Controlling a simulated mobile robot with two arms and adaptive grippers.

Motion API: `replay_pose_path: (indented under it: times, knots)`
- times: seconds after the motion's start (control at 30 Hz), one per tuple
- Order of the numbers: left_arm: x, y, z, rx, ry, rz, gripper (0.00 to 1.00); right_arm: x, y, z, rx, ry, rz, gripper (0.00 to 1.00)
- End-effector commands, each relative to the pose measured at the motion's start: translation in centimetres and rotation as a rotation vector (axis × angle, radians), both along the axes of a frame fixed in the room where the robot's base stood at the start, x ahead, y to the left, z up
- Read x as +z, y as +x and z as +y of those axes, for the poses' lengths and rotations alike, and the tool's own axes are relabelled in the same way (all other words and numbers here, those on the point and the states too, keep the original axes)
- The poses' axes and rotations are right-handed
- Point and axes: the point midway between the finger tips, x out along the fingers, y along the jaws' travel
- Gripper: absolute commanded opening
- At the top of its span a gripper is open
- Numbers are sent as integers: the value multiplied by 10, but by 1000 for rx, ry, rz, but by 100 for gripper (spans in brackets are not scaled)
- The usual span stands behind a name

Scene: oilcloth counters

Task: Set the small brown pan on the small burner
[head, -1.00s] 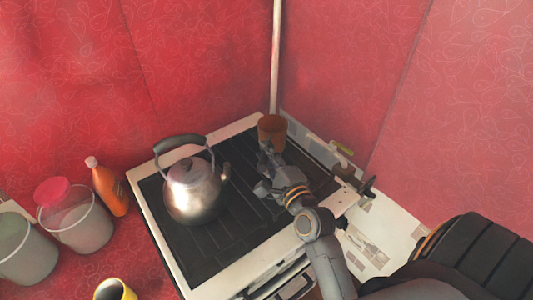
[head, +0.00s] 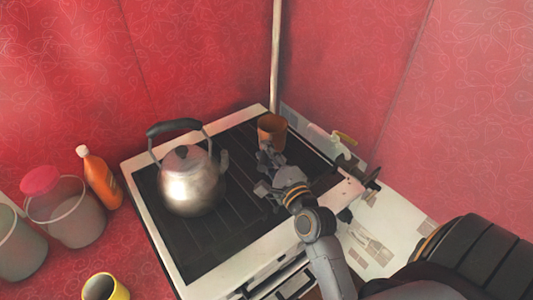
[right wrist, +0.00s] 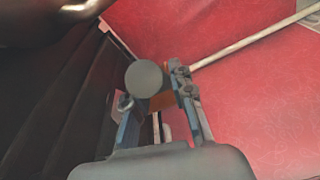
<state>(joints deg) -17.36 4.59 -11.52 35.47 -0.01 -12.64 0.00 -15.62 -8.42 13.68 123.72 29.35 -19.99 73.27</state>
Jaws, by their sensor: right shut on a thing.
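The small brown pan (head: 268,133) is at the far corner of the black stove top (head: 188,243), close to the red walls. It looks upright; whether it rests on the stove or hangs just above it I cannot tell. My right gripper (head: 267,157) is on the near side of the pan, shut on its handle. In the right wrist view, the round grey handle end (right wrist: 144,78) sits between the fingers of the right gripper (right wrist: 153,92), with a strip of the brown pan (right wrist: 162,102) behind. The small burner cannot be made out. My left gripper is not in view.
A metal kettle (head: 190,185) stands on the left of the stove. An orange bottle (head: 101,180), clear containers and a yellow mug (head: 120,292) stand left of the stove. A pale pole (head: 275,60) rises behind the pan. The stove's middle is clear.

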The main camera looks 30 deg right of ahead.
Motion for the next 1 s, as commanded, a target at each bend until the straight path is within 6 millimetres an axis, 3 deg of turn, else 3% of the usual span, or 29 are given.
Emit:
replay_pose_path:
  times: [0.57,0.6,0.7,1.0]
  knots:
    - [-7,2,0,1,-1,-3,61,-8,0,0,-1,-3,-7,0]
    - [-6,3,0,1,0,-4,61,-8,0,0,-1,-3,-7,27]
    - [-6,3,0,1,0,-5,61,-8,0,0,-1,-3,-6,47]
    - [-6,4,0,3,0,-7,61,-13,0,0,2,2,6,50]
